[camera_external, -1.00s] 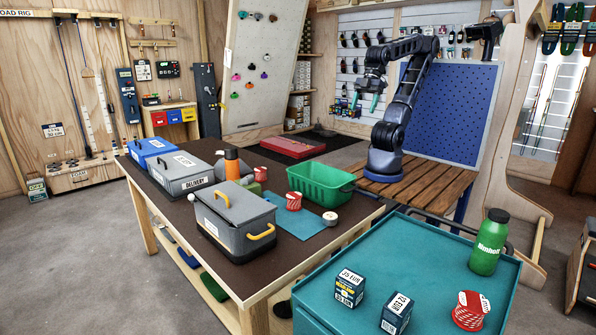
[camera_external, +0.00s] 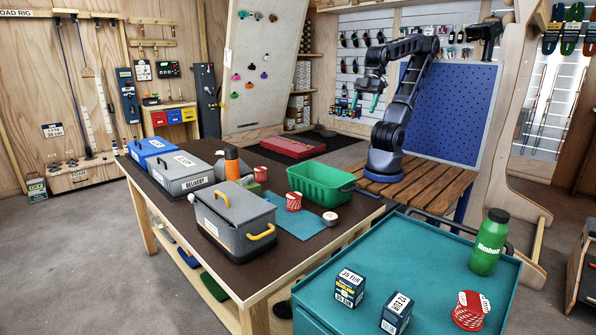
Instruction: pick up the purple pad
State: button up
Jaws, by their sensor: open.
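I cannot make out a purple pad anywhere in this view. My gripper (camera_external: 366,101) has teal fingers that stand apart with nothing between them. It hangs in the air above and behind the green bin (camera_external: 322,196), well clear of the table. The inside of the bin is only partly visible, and the insides of the closed cases are hidden.
The brown-topped table (camera_external: 172,207) holds a grey case (camera_external: 233,225), a delivery case (camera_external: 180,175), an orange-topped bottle (camera_external: 232,165), red-and-white rolls (camera_external: 294,201) and a blue mat (camera_external: 287,224). A teal cabinet (camera_external: 425,265) stands in front with a green bottle (camera_external: 488,243) and small boxes.

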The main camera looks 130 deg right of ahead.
jog(key=shift+c, duration=0.4)
